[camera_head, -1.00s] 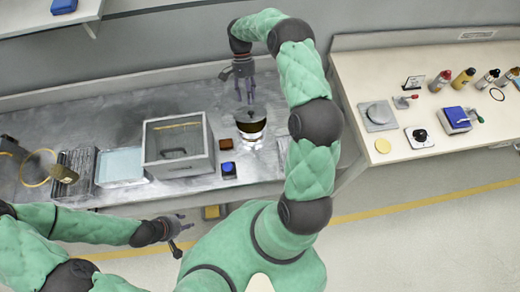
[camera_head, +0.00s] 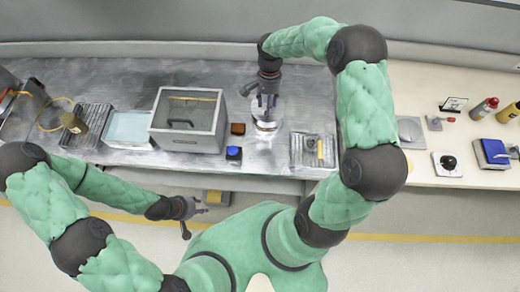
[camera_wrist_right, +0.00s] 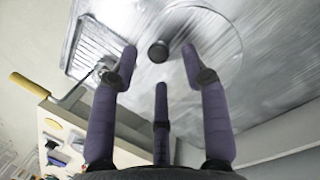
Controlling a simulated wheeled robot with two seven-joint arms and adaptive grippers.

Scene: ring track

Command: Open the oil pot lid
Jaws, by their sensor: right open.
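The oil pot (camera_head: 266,120) stands on the metal counter (camera_head: 130,75) right of the glass-fronted box, mostly hidden under my right gripper (camera_head: 266,100). In the right wrist view, its round, shiny lid (camera_wrist_right: 222,45) has a small dark knob (camera_wrist_right: 158,51) at the middle. The lid appears seated on the pot. The three fingers of my right gripper (camera_wrist_right: 158,70) are spread around the knob without visible contact, and nothing is held. My left gripper (camera_head: 196,208) is empty, its fingers apart, in front of the counter and far from the pot.
A metal rack (camera_head: 300,150) lies to the right. A pale counter (camera_head: 430,95) with bottles lies further right.

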